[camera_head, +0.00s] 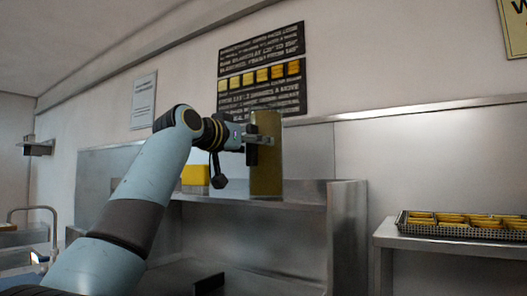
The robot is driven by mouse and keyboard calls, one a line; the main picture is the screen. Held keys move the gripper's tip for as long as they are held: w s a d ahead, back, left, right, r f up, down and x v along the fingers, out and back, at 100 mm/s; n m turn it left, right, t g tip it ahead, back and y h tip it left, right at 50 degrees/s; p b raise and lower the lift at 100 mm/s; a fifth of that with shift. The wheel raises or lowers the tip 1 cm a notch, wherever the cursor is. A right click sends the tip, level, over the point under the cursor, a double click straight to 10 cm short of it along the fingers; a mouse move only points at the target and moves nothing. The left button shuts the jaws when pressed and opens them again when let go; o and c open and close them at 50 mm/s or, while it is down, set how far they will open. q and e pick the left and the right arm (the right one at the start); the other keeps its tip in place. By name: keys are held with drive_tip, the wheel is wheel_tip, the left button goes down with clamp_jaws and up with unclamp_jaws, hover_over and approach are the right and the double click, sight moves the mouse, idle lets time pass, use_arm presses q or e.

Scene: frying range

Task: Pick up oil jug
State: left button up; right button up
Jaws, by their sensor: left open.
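The oil jug (268,178) is a tall, olive-yellow container standing upright on the steel shelf (305,190) in the middle of the view. My left arm reaches up from the lower left. My left gripper (263,140) is open at the upper part of the jug and overlaps its left and front side. I cannot tell whether the fingers touch the jug or how far they reach around it. My right gripper is not in view.
A yellow box-like thing (195,177) is left of the jug, partly behind my arm. A basket (450,229) of yellow pieces rests on a side table (400,239) at right. The wall carries a dark sign (262,48). Shelf space right of the jug is clear.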

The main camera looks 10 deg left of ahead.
use_arm(q)
drive_tip(key=shift+s, duration=0.1)
clamp_jaws()
idle(0.4)
drive_tip(key=shift+r, duration=0.3)
